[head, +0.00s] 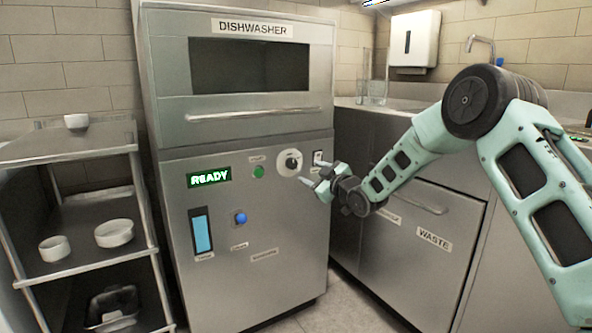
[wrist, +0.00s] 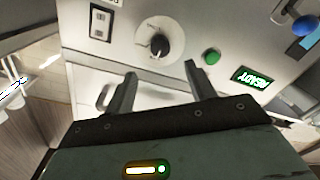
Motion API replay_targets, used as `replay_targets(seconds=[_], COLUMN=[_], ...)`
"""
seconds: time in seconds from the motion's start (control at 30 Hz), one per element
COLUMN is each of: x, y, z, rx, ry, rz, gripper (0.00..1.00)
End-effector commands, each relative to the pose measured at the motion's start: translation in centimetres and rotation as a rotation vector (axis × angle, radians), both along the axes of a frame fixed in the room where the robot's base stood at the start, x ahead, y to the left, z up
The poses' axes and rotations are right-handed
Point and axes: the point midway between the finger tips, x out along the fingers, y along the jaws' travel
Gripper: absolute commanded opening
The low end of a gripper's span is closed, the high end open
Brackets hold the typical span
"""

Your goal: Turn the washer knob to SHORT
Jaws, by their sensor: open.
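The washer knob (head: 290,162) is a dark knob on a round pale dial on the dishwasher's front panel. In the wrist view the knob (wrist: 158,44) sits near the top middle, with small marks around its dial that are too small to read. My gripper (head: 313,181) is in front of the panel, just below and right of the knob. In the wrist view its two fingers (wrist: 158,76) are spread with nothing between them, and the knob appears beyond their tips, apart from them. The dishwasher (head: 160,110) shows a green READY display (head: 209,177).
A green button (head: 258,172) is left of the knob, and a blue button (head: 240,218) is lower. A switch (head: 318,158) is right of the knob, near my gripper. A shelf rack (head: 70,155) with white bowls stands left. The WASTE cabinet (head: 425,250) is right.

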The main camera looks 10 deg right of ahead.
Motion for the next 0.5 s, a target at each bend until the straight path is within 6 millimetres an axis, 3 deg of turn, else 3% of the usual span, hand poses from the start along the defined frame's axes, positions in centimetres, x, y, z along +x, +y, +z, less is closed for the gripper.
replay_targets(seconds=[0.2, 0.5], x=[3.9, 7.6], y=[1.6, 3.1], z=[-0.2, -0.1], rx=[0.002, 0.001], ry=[-0.002, 0.000], rz=[0.000, 0.001], gripper=[0.55, 0.55])
